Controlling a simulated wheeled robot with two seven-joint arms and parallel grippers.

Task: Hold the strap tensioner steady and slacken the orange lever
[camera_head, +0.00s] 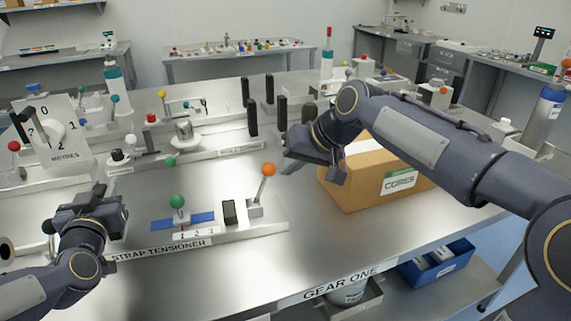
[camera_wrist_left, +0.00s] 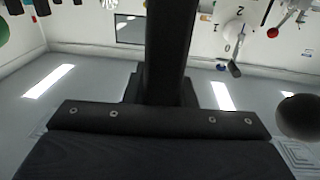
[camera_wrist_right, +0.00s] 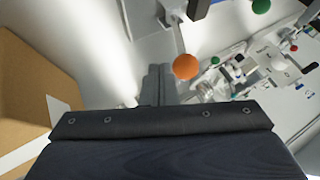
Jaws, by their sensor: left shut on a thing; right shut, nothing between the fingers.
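The strap tensioner (camera_head: 270,222) is a labelled base plate on the steel bench, with a green-knobbed lever (camera_head: 177,202), a blue strap (camera_head: 203,217) and a black block (camera_head: 229,212). Its orange-balled lever (camera_head: 268,170) stands near the right end, leaning slightly right. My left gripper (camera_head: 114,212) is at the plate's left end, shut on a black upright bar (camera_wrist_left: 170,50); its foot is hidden. My right gripper (camera_head: 292,160) is shut and empty, just right of the orange ball. In the right wrist view the ball (camera_wrist_right: 185,67) is beside the closed fingertips (camera_wrist_right: 158,80), apparently without contact.
A cardboard box (camera_head: 365,185) stands right of the tensioner, below my right forearm. Other fixtures with black posts (camera_head: 252,118) and coloured knobs stand behind. A dial board (camera_head: 55,135) stands at the left. Bare bench lies in front of the box.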

